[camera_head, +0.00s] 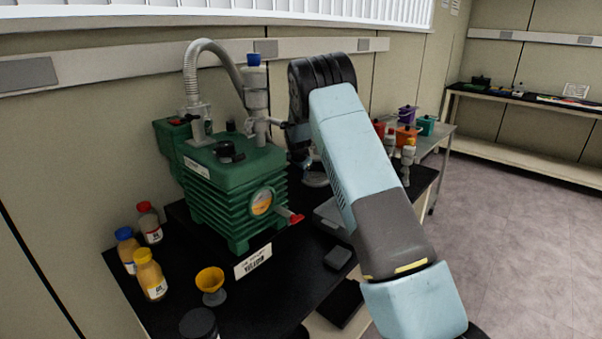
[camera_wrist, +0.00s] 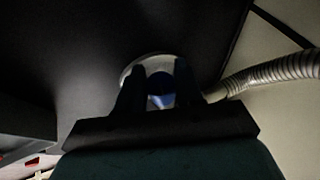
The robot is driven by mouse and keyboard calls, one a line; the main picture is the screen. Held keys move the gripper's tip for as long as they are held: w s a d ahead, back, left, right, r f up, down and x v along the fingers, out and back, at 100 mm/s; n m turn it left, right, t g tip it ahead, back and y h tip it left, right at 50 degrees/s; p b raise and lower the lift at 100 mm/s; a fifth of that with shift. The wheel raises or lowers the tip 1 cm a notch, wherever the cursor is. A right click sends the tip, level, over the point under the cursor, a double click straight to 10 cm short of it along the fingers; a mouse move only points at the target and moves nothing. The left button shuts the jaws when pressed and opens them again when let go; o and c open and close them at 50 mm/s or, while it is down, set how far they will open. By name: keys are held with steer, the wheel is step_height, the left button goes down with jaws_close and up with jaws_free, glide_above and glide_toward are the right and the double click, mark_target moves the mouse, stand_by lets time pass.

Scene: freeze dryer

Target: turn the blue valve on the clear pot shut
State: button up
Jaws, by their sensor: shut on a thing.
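The clear pot (camera_head: 256,92) stands upright above the green pump, with a blue cap (camera_head: 253,59) on top. My gripper (camera_head: 279,123) comes from the right, and its fingers are at the pot's lower right side. In the wrist view the two dark fingers (camera_wrist: 160,95) are shut on a blue part, which I take for the blue valve (camera_wrist: 161,101). A pale round part of the pot (camera_wrist: 148,64) shows just beyond the fingertips. The fingers and the dim light hide most of the valve, so its turn angle cannot be told.
The green pump (camera_head: 228,170) stands on a black bench (camera_head: 270,300), with a grey hose (camera_head: 212,47) arching up to the pot. Bottles (camera_head: 151,276) and a yellow funnel (camera_head: 210,280) stand at the front left. Coloured pots (camera_head: 407,135) stand behind my arm. The floor at right is clear.

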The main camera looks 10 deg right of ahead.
stand_by(0.4)
steer(key=o, duration=1)
steer(key=shift+w, duration=0.1)
steer(key=shift+c, duration=0.2)
steer(key=v, duration=1.3)
steer(key=shift+a+r, duration=0.2)
steer(key=shift+r, duration=0.05)
